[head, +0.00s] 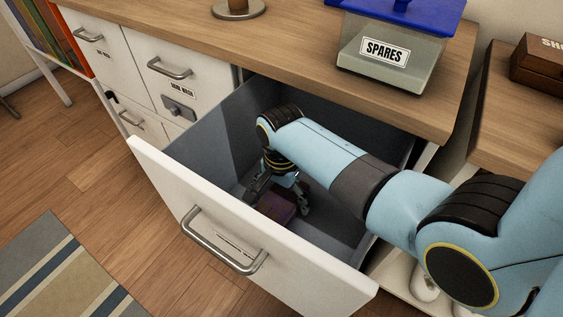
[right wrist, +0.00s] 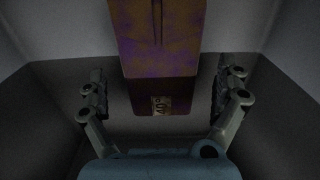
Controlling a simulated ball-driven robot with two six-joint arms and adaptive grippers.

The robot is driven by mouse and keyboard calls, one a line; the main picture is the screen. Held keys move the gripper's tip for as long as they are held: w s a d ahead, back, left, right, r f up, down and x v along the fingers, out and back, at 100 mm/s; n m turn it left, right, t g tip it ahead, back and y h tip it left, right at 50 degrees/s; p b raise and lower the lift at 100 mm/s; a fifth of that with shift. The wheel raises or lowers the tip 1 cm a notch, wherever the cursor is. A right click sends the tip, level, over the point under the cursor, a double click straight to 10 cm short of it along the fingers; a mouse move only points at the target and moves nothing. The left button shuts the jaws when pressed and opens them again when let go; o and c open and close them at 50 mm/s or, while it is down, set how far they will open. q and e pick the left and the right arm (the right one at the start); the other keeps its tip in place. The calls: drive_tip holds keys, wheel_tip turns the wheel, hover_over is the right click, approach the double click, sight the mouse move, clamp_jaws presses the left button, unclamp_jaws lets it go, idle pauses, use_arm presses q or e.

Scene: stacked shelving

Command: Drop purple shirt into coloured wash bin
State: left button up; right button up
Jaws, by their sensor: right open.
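The purple shirt (head: 277,207) is a folded, purple-brown block lying low inside the pulled-out drawer bin (head: 205,135). In the right wrist view the shirt (right wrist: 158,45) shows a small pale tag that seems to read 40. My right gripper (head: 279,196) reaches down into the bin at the shirt. In the right wrist view my right gripper (right wrist: 163,86) is open, its fingers apart on either side of the shirt with gaps visible. The label on the bin's white front is too oblique to read. My left gripper is out of view.
The bin's white front (head: 170,185) and grey walls surround my right gripper. The wooden counter (head: 300,50) overhangs the bin's back, with a SPARES container (head: 388,62) on it. A closed drawer labelled DARK WASH (head: 178,108) is at left. Striped rug (head: 65,270) lies on the floor.

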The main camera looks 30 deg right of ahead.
sight(281, 197)
wheel_tip(281, 197, up, 11)
drive_tip(key=p, duration=0.3)
drive_tip(key=shift+r, duration=0.1)
